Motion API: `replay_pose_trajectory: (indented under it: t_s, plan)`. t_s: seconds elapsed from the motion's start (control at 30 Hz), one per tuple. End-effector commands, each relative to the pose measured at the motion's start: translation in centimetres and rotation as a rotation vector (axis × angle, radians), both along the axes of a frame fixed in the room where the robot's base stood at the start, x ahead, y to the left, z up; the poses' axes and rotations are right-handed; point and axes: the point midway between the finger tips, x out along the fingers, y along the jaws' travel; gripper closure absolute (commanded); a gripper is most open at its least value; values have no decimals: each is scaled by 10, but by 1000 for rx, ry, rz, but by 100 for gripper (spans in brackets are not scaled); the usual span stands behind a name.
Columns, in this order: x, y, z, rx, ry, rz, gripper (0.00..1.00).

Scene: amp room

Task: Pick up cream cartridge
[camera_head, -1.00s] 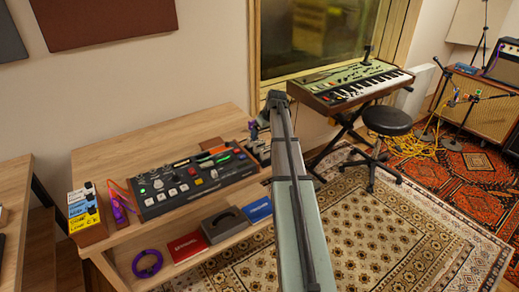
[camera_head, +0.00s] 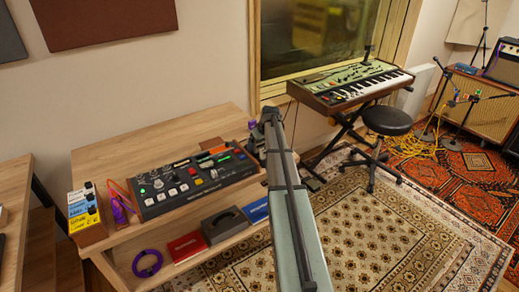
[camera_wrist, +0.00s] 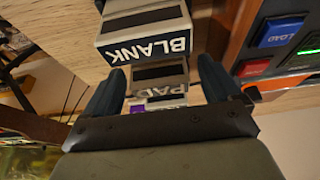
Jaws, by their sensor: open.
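In the wrist view, a pale off-white cartridge lettered BLANK (camera_wrist: 146,31) lies on the wooden desk, just beyond my fingertips. A second pale cartridge lettered PAD (camera_wrist: 159,75) shows behind it, between my fingers. Both have a dark strip; I cannot tell for sure which one is the cream cartridge. My gripper (camera_wrist: 161,67) is open, with a dark finger on each side of the PAD cartridge. I cannot tell whether either finger touches it. In the head view my arm hides most of this spot at the desk's right end.
A dark control unit with lit buttons (camera_head: 190,180) stands close beside on the desk (camera_head: 150,125). Its edge shows at right in the wrist view (camera_wrist: 285,45). The shelf below holds a red box (camera_head: 187,246) and a purple ring (camera_head: 147,263).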

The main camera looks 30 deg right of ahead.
Motion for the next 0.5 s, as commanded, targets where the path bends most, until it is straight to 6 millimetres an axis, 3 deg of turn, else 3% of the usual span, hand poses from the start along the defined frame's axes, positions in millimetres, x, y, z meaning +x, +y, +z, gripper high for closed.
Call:
replay_pose_trajectory:
  t_s: [0.17, 0.5]
  plan:
    - [0, 0, 0, 0, 0, 0, 10]
    - [0, 0, 0, 0, 0, 0, 41]
